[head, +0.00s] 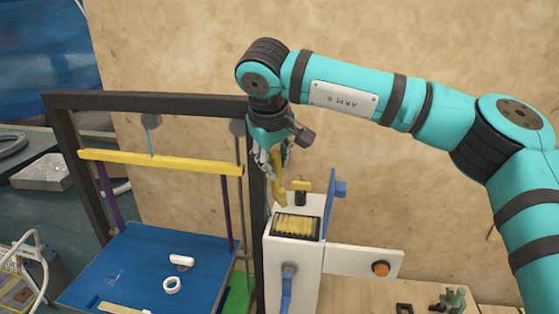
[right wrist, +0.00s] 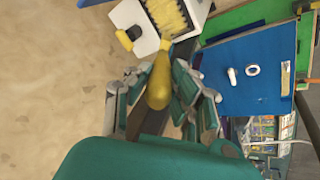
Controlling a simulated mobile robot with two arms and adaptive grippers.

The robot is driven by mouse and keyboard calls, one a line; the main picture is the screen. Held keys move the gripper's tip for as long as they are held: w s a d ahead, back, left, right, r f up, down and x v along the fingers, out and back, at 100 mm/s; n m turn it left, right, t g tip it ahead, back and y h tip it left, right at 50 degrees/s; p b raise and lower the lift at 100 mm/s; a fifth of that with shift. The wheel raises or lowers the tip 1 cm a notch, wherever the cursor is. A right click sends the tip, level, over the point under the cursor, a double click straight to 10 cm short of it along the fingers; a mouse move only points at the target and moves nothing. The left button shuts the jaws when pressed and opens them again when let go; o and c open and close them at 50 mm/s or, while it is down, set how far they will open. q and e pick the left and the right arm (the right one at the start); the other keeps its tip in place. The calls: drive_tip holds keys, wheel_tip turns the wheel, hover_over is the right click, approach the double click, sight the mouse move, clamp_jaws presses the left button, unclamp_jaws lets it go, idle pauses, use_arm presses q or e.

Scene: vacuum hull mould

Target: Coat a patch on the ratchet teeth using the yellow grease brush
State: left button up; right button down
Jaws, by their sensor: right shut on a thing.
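The yellow grease brush shows as a rounded handle (right wrist: 159,82) between the fingers in the right wrist view, and as a yellow strip (head: 279,187) in the head view. My right gripper (head: 275,160) is shut on it, above the back left of a white housing. It also shows in the right wrist view (right wrist: 156,90). The brush points down beside a black-framed patch of yellow ridges (head: 297,225), also in the right wrist view (right wrist: 166,16). These may be the ratchet teeth; I cannot tell. The brush tip is unclear, as is any contact. My left gripper is out of view.
The white housing (head: 283,260) carries a yellow-topped black knob (head: 301,187), a blue plate (head: 330,200) and an orange button (head: 381,268). A dark frame (head: 150,101) with a yellow bar (head: 160,162) stands left over a blue board (head: 150,262) holding a white ring (head: 172,285).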

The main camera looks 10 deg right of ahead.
sight(281, 193)
drive_tip(key=shift+d+r, duration=0.1)
drive_tip(key=shift+d, duration=0.05)
drive_tip(key=f, duration=0.1)
drive_tip(key=f+b, duration=0.1)
drive_tip(key=f, duration=0.1)
drive_tip(key=f+b, duration=0.1)
drive_tip(key=shift+s+d+f, duration=0.15)
drive_tip(key=shift+d+f, duration=0.05)
drive_tip(key=shift+d, duration=0.05)
drive_tip(key=shift+f+b, duration=0.4)
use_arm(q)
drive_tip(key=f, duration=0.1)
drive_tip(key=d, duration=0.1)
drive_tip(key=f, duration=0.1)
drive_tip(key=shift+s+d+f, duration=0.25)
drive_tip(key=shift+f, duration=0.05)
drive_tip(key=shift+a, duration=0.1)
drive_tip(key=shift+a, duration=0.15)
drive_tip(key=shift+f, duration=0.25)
use_arm(e)
drive_tip(key=shift+f, duration=0.45)
